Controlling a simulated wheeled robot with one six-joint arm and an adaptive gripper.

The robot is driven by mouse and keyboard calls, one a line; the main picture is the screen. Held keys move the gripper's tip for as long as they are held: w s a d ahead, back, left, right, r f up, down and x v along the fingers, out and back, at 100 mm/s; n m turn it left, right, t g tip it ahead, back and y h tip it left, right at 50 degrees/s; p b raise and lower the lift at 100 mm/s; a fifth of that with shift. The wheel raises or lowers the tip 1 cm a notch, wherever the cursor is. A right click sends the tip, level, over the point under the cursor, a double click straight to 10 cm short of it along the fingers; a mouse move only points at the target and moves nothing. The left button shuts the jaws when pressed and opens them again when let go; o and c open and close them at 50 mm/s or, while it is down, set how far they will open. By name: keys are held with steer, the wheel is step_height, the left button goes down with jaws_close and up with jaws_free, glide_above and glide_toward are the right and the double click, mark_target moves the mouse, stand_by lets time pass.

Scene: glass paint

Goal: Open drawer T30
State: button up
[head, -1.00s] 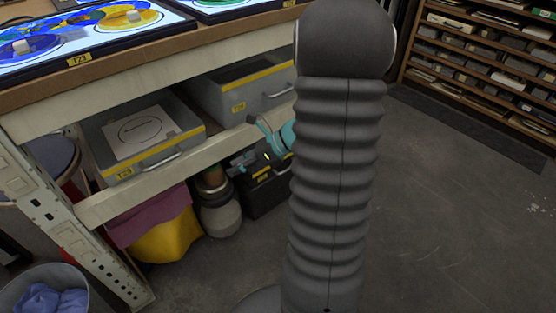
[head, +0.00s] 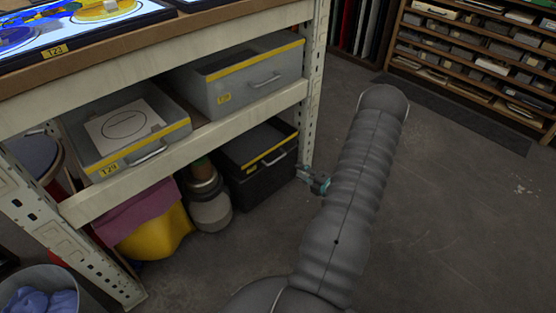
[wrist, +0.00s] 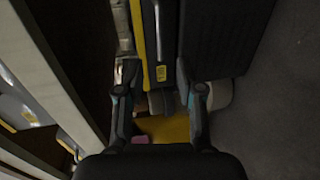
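No label clearly reads T30 in these views. A black drawer box (head: 268,190) with a yellow-edged rim stands low under the shelf in the head view. It has a silver handle and a small yellow label too small to read. My gripper (head: 318,183) is low, just right of that box, partly hidden by my arm. In the wrist view my gripper (wrist: 158,82) is open and empty, its fingers apart. A yellow strip with a label shows beyond the fingertips, beside a silver handle (wrist: 157,30) and a dark drawer (wrist: 220,40). I cannot see contact.
A grey drawer box T29 (head: 90,152) and another grey box (head: 250,90) sit on the shelf above. A white rack post (head: 311,100) stands close to my gripper. A grey canister (head: 210,210) and yellow bucket (head: 160,235) are left. Floor at right is clear.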

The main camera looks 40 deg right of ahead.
mark_target(278, 158)
steer(key=x, duration=1.3)
steer(key=shift+w+a, duration=0.2)
jaws_close()
